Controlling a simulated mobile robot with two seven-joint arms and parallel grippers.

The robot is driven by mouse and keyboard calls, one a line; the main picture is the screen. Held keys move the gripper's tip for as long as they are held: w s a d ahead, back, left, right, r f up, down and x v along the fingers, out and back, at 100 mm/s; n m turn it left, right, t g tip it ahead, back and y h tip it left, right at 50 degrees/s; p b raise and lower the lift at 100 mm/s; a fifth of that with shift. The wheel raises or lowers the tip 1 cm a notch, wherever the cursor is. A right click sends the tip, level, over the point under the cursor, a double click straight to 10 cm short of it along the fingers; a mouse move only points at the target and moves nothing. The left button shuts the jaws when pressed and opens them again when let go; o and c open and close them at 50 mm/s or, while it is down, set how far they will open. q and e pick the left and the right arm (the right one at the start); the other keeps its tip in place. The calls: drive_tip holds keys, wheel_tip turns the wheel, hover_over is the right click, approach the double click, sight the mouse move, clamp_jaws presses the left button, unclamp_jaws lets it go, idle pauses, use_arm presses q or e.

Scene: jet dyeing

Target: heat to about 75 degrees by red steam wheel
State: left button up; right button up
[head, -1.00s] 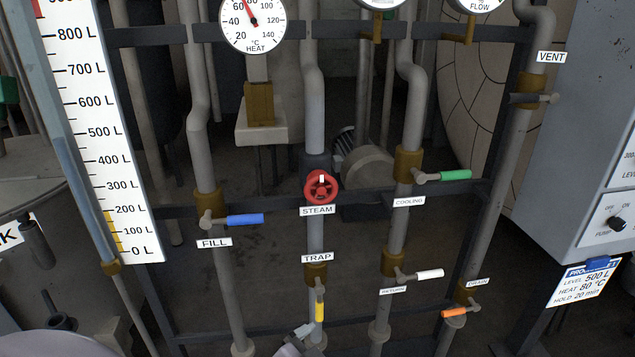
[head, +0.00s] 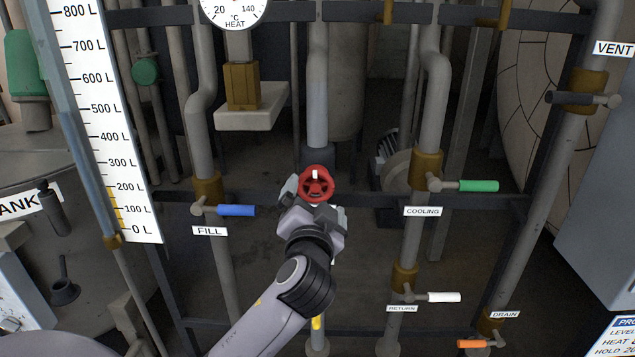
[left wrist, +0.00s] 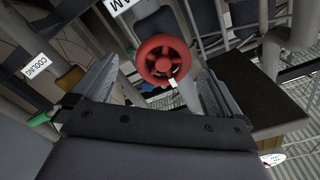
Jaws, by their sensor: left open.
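The red steam wheel (head: 317,184) sits on the middle vertical pipe, with its white mark at the top in the head view. It also shows in the left wrist view (left wrist: 163,60), between and beyond the fingers. My left gripper (head: 314,196) is open, its fingers on either side of the wheel's lower part; I cannot tell whether they touch it. In the left wrist view a gap shows between the wheel and each finger. The heat gauge (head: 234,10) is cut off at the top, and its needle is out of view. My right gripper is not in view.
The blue fill handle (head: 236,210) is left of the wheel. The green cooling handle (head: 478,186) and white return handle (head: 444,297) are to the right. The orange drain handle (head: 472,343) is at lower right. A level scale (head: 100,130) stands at left.

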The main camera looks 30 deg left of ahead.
sight(316, 181)
use_arm(q)
drive_tip(key=shift+w+a+r, duration=0.25)
drive_tip(key=shift+r, duration=0.05)
drive_tip(key=shift+p+x, duration=0.5)
drive_tip(key=shift+x, duration=2.75)
drive_tip(key=c, duration=1)
